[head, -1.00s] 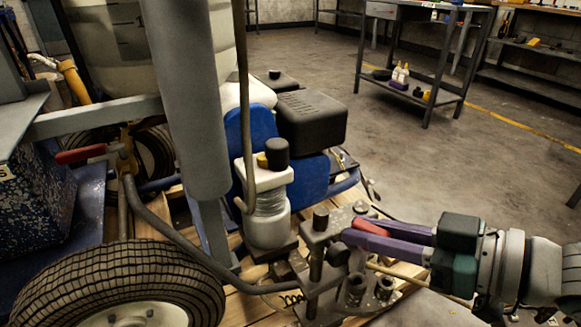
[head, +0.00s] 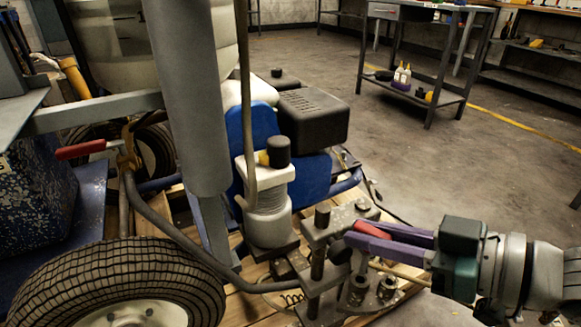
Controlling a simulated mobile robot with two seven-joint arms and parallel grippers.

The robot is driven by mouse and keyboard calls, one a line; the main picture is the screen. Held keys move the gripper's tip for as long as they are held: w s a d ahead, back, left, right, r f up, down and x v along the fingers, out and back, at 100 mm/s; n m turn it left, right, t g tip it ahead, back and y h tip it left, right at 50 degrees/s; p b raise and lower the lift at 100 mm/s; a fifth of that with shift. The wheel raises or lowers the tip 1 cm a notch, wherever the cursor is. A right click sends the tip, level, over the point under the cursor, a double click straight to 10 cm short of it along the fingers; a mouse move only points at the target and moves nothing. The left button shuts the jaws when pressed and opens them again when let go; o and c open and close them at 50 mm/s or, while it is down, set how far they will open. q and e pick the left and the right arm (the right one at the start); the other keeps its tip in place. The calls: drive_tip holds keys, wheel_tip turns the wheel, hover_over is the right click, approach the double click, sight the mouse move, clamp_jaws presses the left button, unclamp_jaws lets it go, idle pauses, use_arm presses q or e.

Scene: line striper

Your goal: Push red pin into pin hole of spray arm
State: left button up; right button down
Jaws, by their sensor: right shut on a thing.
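My right gripper (head: 352,233) comes in from the right with purple fingers. It is shut on the red pin (head: 374,230), which shows as a red strip between the fingers. The fingertips are beside the grey metal spray arm bracket (head: 316,238), close to its upright bolt. I cannot tell whether the pin touches the bracket. The pin hole is not clearly visible; the fingers and bracket parts may hide it. My left gripper is not in view.
A white pump (head: 268,210) with a black cap stands left of the bracket. A black tire (head: 120,278) fills the lower left. A red-handled lever (head: 80,149) is at far left. A grey hose runs low to the bracket. Open floor lies at right, with a workbench (head: 425,85) behind.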

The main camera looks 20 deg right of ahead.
idle(0.4)
drive_tip(key=shift+f, duration=0.25)
drive_tip(key=shift+s+d+f+b, duration=0.1)
drive_tip(key=shift+f+b, duration=0.4)
idle(0.4)
drive_tip(key=shift+f+p, duration=0.15)
drive_tip(key=shift+p, duration=0.15)
idle(0.8)
drive_tip(key=shift+r+p, duration=0.45)
drive_tip(key=shift+p, duration=0.05)
drive_tip(key=shift+r, duration=0.2)
idle(0.7)
drive_tip(key=shift+f+b, duration=0.3)
drive_tip(key=shift+f, duration=0.15)
idle(0.3)
